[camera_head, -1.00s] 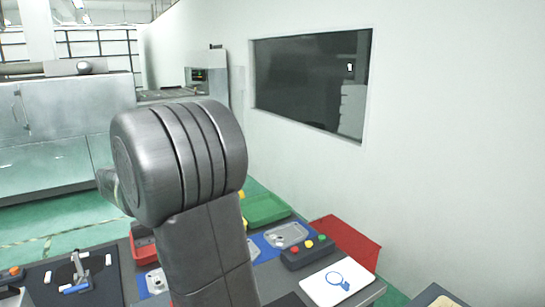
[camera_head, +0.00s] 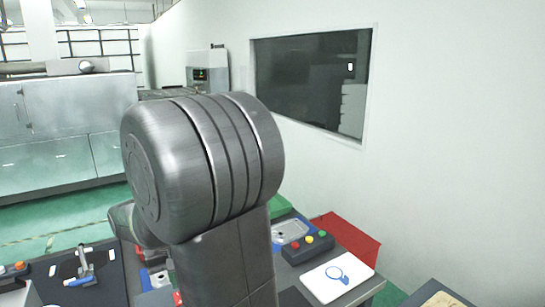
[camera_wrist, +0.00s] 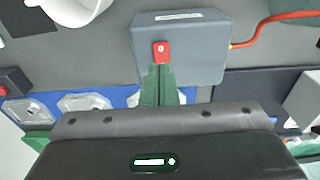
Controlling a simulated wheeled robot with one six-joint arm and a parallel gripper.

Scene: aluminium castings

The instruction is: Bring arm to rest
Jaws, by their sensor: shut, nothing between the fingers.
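My arm (camera_head: 200,165) fills the middle of the head view, with a thick rounded grey joint on top of an upright link. My gripper is hidden behind it there. In the wrist view my gripper (camera_wrist: 160,72) shows as two narrow green fingers close together, shut and empty. Beyond the fingertips is a grey box (camera_wrist: 195,50) with a red tab (camera_wrist: 161,52) on its face. I cannot tell how far the tips are from it.
The bench holds a white board with a blue drawing (camera_head: 337,276), a button box (camera_head: 308,248) and a dark mat with a blue-handled clamp (camera_head: 86,268). A red bin (camera_head: 347,238) stands by the white wall. In the wrist view a white round container (camera_wrist: 75,10) and orange cable (camera_wrist: 275,27) show.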

